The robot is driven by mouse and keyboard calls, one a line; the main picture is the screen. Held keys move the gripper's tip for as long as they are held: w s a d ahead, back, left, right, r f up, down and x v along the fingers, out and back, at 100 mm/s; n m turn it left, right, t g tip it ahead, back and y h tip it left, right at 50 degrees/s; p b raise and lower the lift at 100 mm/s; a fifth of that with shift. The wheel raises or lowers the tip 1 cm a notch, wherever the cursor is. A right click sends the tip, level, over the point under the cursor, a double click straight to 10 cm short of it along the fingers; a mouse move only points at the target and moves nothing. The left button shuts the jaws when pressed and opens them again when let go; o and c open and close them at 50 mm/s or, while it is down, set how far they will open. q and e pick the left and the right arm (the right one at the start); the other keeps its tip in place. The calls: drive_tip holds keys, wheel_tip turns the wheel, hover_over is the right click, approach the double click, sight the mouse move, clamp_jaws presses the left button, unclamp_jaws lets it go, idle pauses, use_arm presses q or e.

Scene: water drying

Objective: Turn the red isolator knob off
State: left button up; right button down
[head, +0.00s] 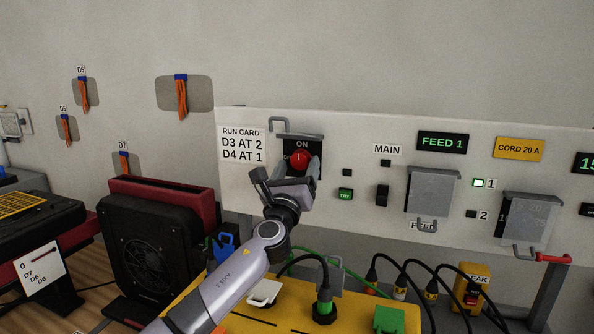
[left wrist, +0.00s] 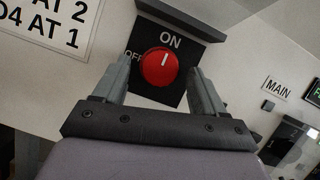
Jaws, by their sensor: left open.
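The red isolator knob (head: 300,159) sits on a black plate on the white panel, below the word ON. In the left wrist view the knob (left wrist: 160,67) has a white mark pointing up toward ON, with OFF at its left. My left gripper (head: 290,172) is open in front of the knob. In the left wrist view its two fingers (left wrist: 160,75) stand on either side of the knob, with gaps visible; I cannot tell how far they reach around it. My right gripper is not in view.
A grey bracket (head: 284,126) juts out above the knob plate. The green TRY button (head: 345,195) and the black MAIN switch (head: 382,195) are to the right. Below is a yellow surface (head: 290,316) with cables and plugs. A black fan unit (head: 150,252) stands at left.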

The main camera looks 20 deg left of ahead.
use_arm(q)
drive_tip(key=c, duration=1.1)
drive_tip(key=shift+o, duration=0.2)
